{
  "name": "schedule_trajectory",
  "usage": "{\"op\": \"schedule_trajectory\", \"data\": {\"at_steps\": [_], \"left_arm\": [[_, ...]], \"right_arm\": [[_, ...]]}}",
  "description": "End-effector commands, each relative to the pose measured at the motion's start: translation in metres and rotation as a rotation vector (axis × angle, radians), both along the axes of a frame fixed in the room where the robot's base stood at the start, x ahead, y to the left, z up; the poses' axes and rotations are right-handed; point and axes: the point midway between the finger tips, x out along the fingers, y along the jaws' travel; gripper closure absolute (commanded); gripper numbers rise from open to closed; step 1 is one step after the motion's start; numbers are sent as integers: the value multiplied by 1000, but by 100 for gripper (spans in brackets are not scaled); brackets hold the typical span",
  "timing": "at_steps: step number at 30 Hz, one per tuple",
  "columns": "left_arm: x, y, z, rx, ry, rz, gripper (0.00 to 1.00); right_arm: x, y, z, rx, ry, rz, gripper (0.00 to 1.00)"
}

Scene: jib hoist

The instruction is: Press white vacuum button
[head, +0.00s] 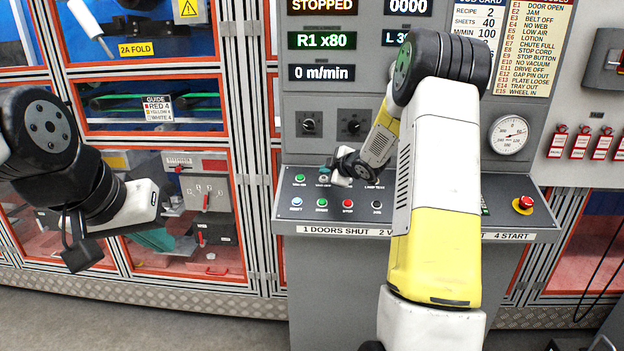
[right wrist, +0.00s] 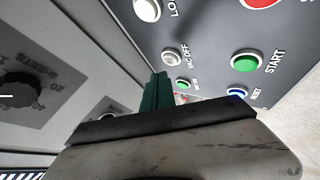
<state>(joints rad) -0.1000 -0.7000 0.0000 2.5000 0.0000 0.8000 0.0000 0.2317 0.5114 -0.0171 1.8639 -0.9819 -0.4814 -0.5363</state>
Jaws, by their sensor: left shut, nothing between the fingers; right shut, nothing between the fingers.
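The pale white button labelled VAC OFF (right wrist: 170,57) is on the sloped control panel; it also shows in the head view (head: 323,179). My right gripper (head: 328,169) is low over the panel's upper left part, close to this button. In the right wrist view its dark teal fingers (right wrist: 156,90) are shut and empty, with the tips just beside VAC OFF in the picture. I cannot tell whether they touch the panel. My left gripper (head: 156,196) is shut, off to the left before the machine windows, far from the panel.
A green button (head: 299,178) sits left of VAC OFF. Blue reset (head: 297,202), green start (head: 321,203), red stop (head: 347,204) and a black button (head: 377,204) form the front row. A red emergency stop (head: 523,204) is at right. My right arm hides the panel's middle.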

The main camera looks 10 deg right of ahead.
Motion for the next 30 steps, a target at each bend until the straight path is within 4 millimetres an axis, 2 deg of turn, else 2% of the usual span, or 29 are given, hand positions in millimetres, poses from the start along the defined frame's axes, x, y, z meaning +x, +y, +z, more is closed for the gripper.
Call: {"op": "schedule_trajectory", "data": {"at_steps": [12,30], "left_arm": [[0,0,0,0,0,0,100],[0,0,0,0,0,0,100]], "right_arm": [[-15,4,38,-1,-2,0,100],[-17,5,42,0,0,0,100]]}}
